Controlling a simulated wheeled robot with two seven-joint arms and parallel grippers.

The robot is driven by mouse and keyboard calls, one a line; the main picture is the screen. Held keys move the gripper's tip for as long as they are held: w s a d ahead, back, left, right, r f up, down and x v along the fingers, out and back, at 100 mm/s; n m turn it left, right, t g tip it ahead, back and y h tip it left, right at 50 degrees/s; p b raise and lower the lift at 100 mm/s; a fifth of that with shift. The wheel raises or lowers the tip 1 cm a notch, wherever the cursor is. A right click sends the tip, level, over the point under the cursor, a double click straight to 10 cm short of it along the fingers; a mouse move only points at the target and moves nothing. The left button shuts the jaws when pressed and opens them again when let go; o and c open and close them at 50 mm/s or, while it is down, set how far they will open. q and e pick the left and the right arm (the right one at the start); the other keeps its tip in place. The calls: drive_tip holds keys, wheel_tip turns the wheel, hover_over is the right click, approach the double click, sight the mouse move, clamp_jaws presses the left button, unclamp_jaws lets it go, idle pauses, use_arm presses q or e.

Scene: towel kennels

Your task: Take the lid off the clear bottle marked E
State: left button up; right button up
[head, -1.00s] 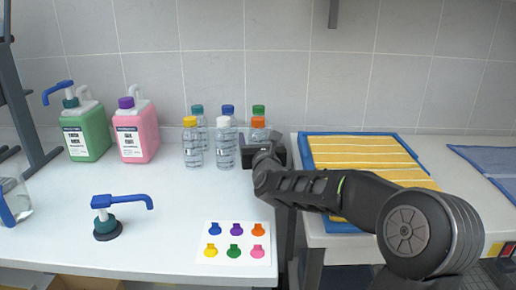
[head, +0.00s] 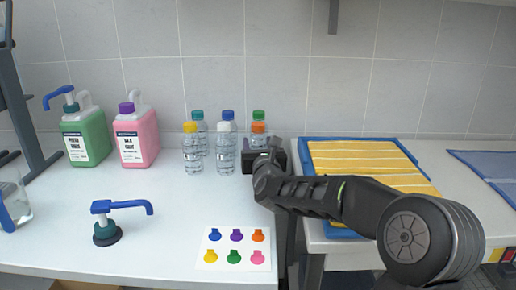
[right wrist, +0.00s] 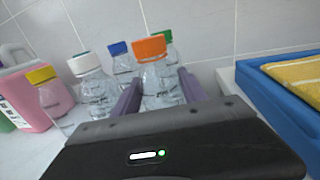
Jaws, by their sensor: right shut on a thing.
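Several clear bottles with coloured lids stand in a group at the back of the white table. The letters on them are too small to read, so I cannot tell which is marked E. My right gripper (head: 258,151) is at the group's right front. In the right wrist view its two purple fingers (right wrist: 159,92) are shut on the sides of the orange-lidded bottle (right wrist: 155,72), below its lid. That bottle stands upright with its orange lid (head: 258,128) on. White (head: 225,127), yellow (head: 190,128), blue (head: 228,115), teal (head: 197,115) and green (head: 259,115) lids show around it. My left gripper is out of view.
A green jug (head: 88,137) and a pink jug (head: 137,137) stand at the back left. A blue pump head (head: 107,229) and a card of coloured shapes (head: 236,248) lie in front. A blue tray (head: 332,230) with yellow towels (head: 362,160) is right. The table's middle is clear.

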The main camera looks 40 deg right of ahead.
sight(257, 124)
wheel_tip(257, 124, up, 12)
drive_tip(key=p, duration=0.3)
drive_tip(key=shift+a+r+p, duration=0.1)
drive_tip(key=shift+r+p, duration=0.05)
drive_tip(key=shift+p, duration=0.25)
wheel_tip(257, 124, up, 16)
drive_tip(key=p, duration=0.8)
drive_tip(key=shift+f, duration=0.2)
drive_tip(key=o, duration=0.7)
clamp_jaws()
